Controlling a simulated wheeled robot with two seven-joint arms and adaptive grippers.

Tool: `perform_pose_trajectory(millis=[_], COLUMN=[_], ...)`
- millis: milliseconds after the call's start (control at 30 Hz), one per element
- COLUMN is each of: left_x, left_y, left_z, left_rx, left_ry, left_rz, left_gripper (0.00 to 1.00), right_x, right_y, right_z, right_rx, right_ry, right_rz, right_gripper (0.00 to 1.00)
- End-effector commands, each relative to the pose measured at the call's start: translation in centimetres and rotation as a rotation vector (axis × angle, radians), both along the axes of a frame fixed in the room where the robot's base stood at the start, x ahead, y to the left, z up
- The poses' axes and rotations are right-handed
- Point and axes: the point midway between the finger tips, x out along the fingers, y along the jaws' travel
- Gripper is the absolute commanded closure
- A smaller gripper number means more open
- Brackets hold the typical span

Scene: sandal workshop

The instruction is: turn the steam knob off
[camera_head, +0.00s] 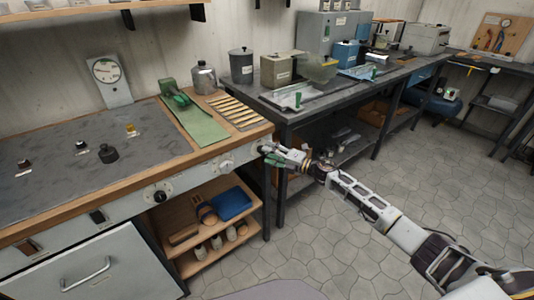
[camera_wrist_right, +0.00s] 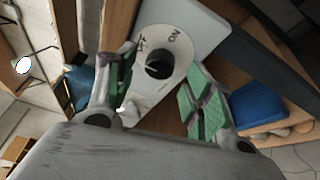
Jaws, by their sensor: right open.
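A round white dial plate (camera_wrist_right: 172,41) marked "ON", with a second mark I cannot read, shows in the right wrist view. The dark knob (camera_wrist_right: 158,66) sits at its centre, between my open fingers. My right gripper (camera_wrist_right: 155,92) has green pads and is open, with nothing held. In the head view my right gripper (camera_head: 272,160) is by the right end of the bench front, right of a pale dial (camera_head: 226,166). I cannot tell for sure that this is the same dial. No contact with the knob shows. My left gripper is out of view.
Another black knob (camera_head: 160,195) is farther left on the bench front. A green mat (camera_head: 196,122) lies on the bench top. The floor (camera_head: 330,245) is open in front.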

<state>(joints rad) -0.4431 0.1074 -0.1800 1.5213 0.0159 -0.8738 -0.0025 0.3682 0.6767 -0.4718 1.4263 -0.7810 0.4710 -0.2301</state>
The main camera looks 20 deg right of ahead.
Motion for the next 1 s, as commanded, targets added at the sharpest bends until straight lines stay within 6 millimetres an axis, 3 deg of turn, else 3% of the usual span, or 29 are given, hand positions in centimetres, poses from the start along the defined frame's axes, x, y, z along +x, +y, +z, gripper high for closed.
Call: perform_pose_trajectory(millis=[1000], left_x=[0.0], left_y=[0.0], left_z=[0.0], left_rx=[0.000], left_ry=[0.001], left_rz=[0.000], left_gripper=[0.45], right_x=[-6.6], right_y=[-5.9], right_z=[0.2], right_rx=[0.000], right_ry=[0.002], right_rz=[0.002], right_gripper=[0.48])
